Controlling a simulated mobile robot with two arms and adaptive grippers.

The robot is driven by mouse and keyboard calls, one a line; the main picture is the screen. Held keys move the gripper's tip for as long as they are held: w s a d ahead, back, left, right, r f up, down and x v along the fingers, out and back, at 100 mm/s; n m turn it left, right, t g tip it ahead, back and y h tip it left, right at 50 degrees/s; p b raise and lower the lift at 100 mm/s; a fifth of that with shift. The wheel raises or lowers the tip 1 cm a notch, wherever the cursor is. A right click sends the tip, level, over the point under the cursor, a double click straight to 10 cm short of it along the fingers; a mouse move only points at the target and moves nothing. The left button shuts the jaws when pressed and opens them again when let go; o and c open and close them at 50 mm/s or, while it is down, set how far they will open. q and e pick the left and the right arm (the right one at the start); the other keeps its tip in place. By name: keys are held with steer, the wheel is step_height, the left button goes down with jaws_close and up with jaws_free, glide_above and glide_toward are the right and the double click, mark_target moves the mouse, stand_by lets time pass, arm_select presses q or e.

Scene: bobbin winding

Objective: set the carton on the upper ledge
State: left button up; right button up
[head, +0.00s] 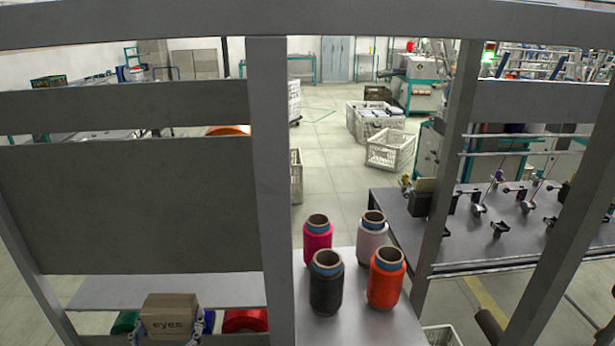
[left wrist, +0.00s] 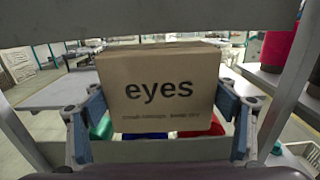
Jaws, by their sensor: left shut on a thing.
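The carton (head: 171,313) is a small brown box with "eyes" printed on its front, low at the left in the head view. It fills the middle of the left wrist view (left wrist: 160,92) and looks upright. My left gripper (head: 172,324) is shut on the carton, with one blue-grey finger on each side; both fingers show in the left wrist view (left wrist: 161,108). A light grey ledge (head: 100,292) lies behind and around the carton. I cannot tell whether the carton touches it. My right gripper is not in view.
Grey frame posts (head: 268,190) and crossbars stand close in front of me, with a dark panel (head: 130,205) above the ledge. Several thread cones, including a black one (head: 326,285), stand on a shelf at right. A red cone (head: 246,320) lies below the ledge.

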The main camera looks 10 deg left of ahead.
arm_select(q)
steer(key=s+d+r+m+h, duration=0.1)
steer(key=s+d+r+h, duration=0.1)
steer(key=s+d+r, duration=0.2)
steer(key=s+d+r+m+h, duration=0.1)
steer(key=s+d+r, duration=0.3)
steer(key=s+d, duration=0.7)
steer(key=d+h, duration=0.1)
steer(key=d, duration=0.3)
steer(key=shift+d+m, duration=0.25)
steer(key=shift+m, duration=0.05)
